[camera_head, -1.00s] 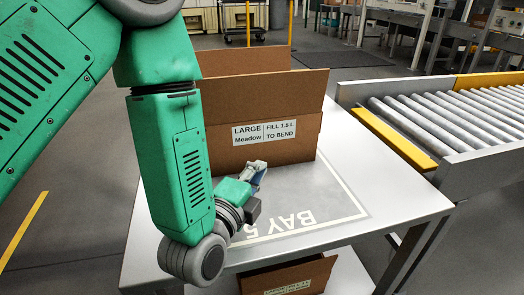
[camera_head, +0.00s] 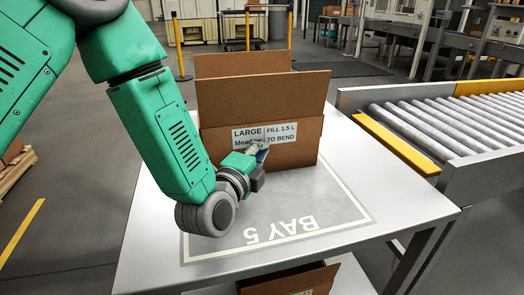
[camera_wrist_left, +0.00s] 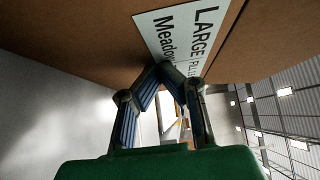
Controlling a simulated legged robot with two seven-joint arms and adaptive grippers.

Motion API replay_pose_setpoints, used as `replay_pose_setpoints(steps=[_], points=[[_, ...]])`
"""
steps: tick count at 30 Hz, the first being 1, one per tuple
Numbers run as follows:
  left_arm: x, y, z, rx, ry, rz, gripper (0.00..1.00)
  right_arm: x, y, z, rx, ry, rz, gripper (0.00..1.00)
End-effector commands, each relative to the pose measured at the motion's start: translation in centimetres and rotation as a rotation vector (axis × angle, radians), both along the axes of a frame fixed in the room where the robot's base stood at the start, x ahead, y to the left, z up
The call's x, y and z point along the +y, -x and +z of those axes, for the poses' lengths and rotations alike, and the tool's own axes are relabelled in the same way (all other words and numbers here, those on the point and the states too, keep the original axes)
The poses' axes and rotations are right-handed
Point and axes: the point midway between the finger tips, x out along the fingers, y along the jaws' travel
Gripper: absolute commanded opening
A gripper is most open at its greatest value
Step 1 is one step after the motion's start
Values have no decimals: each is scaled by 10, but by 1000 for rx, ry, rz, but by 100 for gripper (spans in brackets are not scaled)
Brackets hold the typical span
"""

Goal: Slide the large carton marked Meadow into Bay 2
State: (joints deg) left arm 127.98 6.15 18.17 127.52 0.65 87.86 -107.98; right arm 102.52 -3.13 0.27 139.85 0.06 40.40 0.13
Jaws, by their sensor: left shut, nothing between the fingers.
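The large brown carton (camera_head: 290,155) stands upright with raised flaps on a grey table (camera_head: 420,203). Its white label (camera_head: 279,133) reads "LARGE Meadow"; the same label shows in the wrist view (camera_wrist_left: 180,35). The carton covers the far part of a white-outlined bay (camera_head: 335,222), whose upside-down lettering looks like "BAY 5". My left gripper (camera_head: 260,152) is shut and empty, low in front of the carton's near face, covering part of the label. In the left wrist view its fingertips (camera_wrist_left: 180,80) are close to the face; I cannot tell if they touch. My right gripper is out of view.
A roller conveyor (camera_head: 455,120) with yellow edges adjoins the table's right side. Another carton (camera_head: 290,281) sits below the table's near edge. A wooden pallet (camera_head: 14,168) is on the floor at left. The near tabletop is clear.

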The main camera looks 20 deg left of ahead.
Motion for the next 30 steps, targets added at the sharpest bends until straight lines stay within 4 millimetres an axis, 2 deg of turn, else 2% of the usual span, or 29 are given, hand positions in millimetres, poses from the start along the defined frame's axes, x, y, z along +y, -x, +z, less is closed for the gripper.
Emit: replay_pose_setpoints(steps=[5,9,15,18,23,30], points=[[22,-27,3,-4,-7,3,0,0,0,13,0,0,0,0],[48,-61,3,-5,-7,1,0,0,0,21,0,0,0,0],[85,-105,1,-4,-5,1,0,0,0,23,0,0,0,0],[97,-120,0,-3,-3,0,0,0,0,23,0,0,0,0],[107,-132,0,-1,-1,1,0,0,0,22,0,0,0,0],[108,-132,1,-1,-1,1,0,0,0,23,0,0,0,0]])
